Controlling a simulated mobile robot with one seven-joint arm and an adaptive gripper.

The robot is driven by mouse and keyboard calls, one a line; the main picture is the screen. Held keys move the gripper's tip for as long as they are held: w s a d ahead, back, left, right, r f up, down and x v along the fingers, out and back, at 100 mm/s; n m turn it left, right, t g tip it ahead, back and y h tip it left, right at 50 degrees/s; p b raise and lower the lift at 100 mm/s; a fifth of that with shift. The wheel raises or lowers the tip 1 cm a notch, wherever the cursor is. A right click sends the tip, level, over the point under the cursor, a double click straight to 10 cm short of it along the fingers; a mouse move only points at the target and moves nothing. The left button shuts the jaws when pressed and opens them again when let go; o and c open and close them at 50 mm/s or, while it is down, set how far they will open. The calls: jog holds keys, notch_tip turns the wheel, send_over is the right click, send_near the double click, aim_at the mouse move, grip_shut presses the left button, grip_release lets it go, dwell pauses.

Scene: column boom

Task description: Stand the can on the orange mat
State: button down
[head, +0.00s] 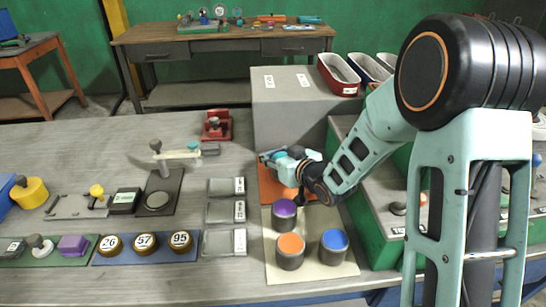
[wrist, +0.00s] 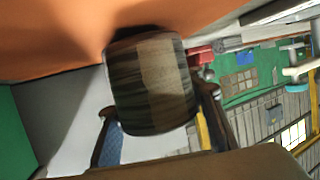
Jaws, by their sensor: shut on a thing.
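The orange mat (head: 266,187) lies on the workbench against the grey block, partly hidden by my gripper. In the wrist view the mat (wrist: 60,35) fills the top. My gripper (head: 281,160) is low over the mat; in the wrist view its fingers are on both sides of a brown and dark banded can (wrist: 150,85), shut on it. The can's far end meets a dark shadow at the mat; I cannot tell whether it touches. In the head view my gripper largely hides this can.
On a beige mat (head: 312,277) just in front stand a purple-topped can (head: 284,219), an orange-topped can (head: 290,255) and a blue-topped can (head: 333,252). The grey block (head: 285,118) rises behind. Grey trays (head: 226,213) lie to the left. Bare bench is left of the orange mat.

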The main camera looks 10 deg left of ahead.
jog(key=shift+f, duration=0.1)
jog(key=shift+f, duration=0.15)
jog(key=c, duration=2.1)
grip_release()
jog(key=shift+f, duration=0.1)
jog(key=o, duration=0.9)
jog(key=shift+r, duration=0.3)
jog(key=v, duration=0.7)
jog(key=shift+s+d, duration=0.15)
jog(key=shift+d, duration=0.05)
jog(key=shift+p, duration=0.3)
